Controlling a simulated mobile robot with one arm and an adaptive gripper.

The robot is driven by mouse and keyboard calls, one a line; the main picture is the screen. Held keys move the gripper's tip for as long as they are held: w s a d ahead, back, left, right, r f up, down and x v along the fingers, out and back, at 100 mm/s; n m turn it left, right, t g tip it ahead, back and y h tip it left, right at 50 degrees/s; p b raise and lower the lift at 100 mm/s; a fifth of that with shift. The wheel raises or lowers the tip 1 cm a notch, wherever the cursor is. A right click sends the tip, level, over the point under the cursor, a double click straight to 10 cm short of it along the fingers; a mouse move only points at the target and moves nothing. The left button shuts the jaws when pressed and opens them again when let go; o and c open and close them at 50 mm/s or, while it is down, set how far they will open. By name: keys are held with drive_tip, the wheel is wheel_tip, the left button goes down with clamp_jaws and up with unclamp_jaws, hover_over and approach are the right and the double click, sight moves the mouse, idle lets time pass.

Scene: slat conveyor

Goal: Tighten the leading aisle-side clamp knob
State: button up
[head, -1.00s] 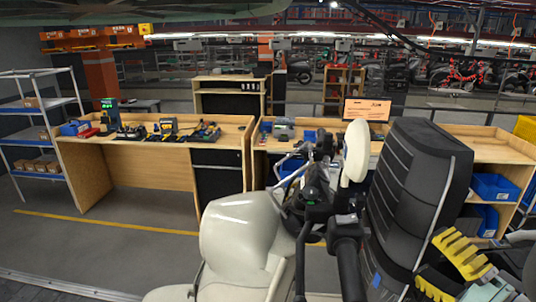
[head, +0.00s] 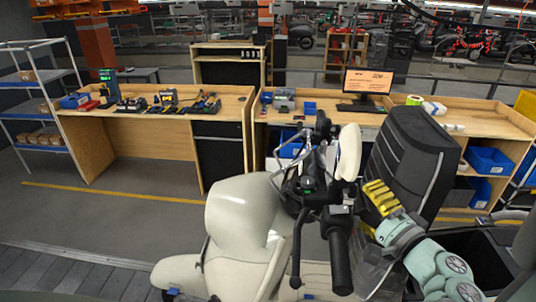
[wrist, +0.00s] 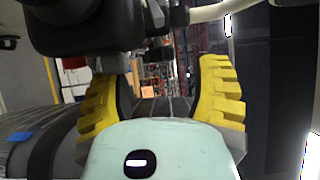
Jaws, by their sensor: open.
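A cream scooter (head: 240,225) with black handlebars stands in front of me in the head view. Small blue parts (head: 172,291) show low at its front, at the bottom edge of the picture; I cannot tell whether they are clamp knobs. No clamp knob is clearly visible. My gripper (head: 380,197) has yellow padded fingers and is beside the black top case (head: 418,165), right of the handlebar. In the wrist view my gripper (wrist: 160,90) is open, its two fingers wide apart with nothing held between them.
Wooden workbenches (head: 175,95) with tools and a monitor (head: 367,82) stand behind the scooter. Slats (head: 60,280) show at the bottom left. The grey floor (head: 110,225) left of the scooter is clear.

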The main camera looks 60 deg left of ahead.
drive_tip(key=shift+w+a+r+p, duration=0.15)
drive_tip(key=shift+a+p, duration=0.2)
drive_tip(key=shift+a, duration=0.25)
drive_tip(key=shift+a+r+p, duration=0.1)
drive_tip(key=shift+a+p, duration=0.2)
drive_tip(key=shift+a, duration=0.25)
drive_tip(key=shift+a+f, duration=0.15)
drive_tip(key=shift+a, duration=0.15)
drive_tip(key=shift+o, duration=0.3)
drive_tip(key=shift+w+f, duration=0.1)
clamp_jaws()
